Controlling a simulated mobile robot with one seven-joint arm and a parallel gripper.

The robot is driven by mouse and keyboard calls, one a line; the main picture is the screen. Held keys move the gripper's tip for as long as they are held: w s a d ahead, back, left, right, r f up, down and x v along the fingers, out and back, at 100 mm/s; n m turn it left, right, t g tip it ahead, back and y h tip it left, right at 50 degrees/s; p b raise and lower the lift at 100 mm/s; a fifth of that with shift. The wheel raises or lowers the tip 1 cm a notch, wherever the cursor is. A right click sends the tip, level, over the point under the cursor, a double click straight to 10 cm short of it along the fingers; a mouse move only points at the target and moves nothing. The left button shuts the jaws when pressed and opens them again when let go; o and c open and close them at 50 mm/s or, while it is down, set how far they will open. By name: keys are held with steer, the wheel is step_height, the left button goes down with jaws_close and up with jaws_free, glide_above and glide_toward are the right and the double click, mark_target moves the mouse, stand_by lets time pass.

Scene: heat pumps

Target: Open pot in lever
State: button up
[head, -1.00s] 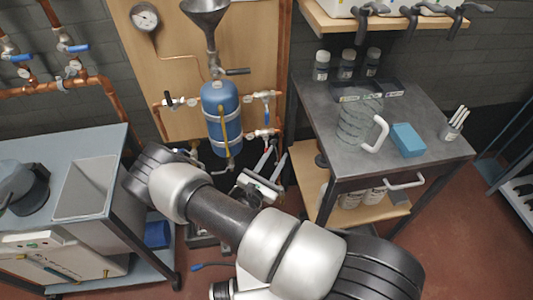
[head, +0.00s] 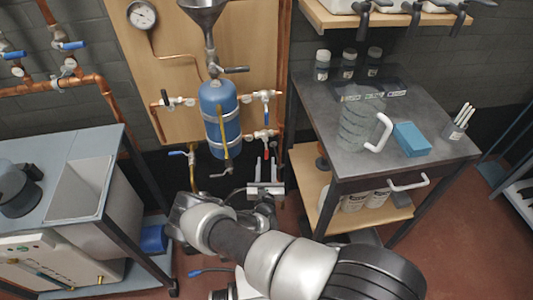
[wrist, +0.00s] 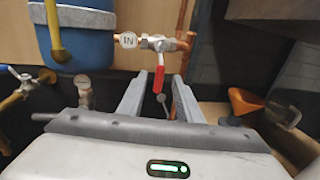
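The valve with a round "IN" tag (wrist: 128,40) sits on the copper pipe right of the blue tank (head: 220,115). Its red lever (wrist: 158,78) hangs down from the valve body; it also shows in the head view (head: 266,154). My gripper (head: 266,162) is below the valve, pointing at the board. Its two fingers are spread apart and empty. In the wrist view the lever's lower part appears between the fingertips (wrist: 160,85). I cannot tell whether the fingers reach far enough to flank it or touch it.
A yellow pipe (wrist: 57,30) runs down the tank's front. A drain valve with a blue handle (head: 178,153) is left of the tank. A grey table (head: 440,160) with a jug (head: 358,125) stands at right, its wooden lower shelf near my gripper.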

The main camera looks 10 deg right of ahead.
mark_target(267, 153)
steer(key=w, duration=0.3)
steer(key=w+d+b, duration=0.1)
steer(key=w, duration=0.2)
steer(key=shift+w+d, duration=0.15)
steer(key=shift+w, duration=0.1)
jaws_close()
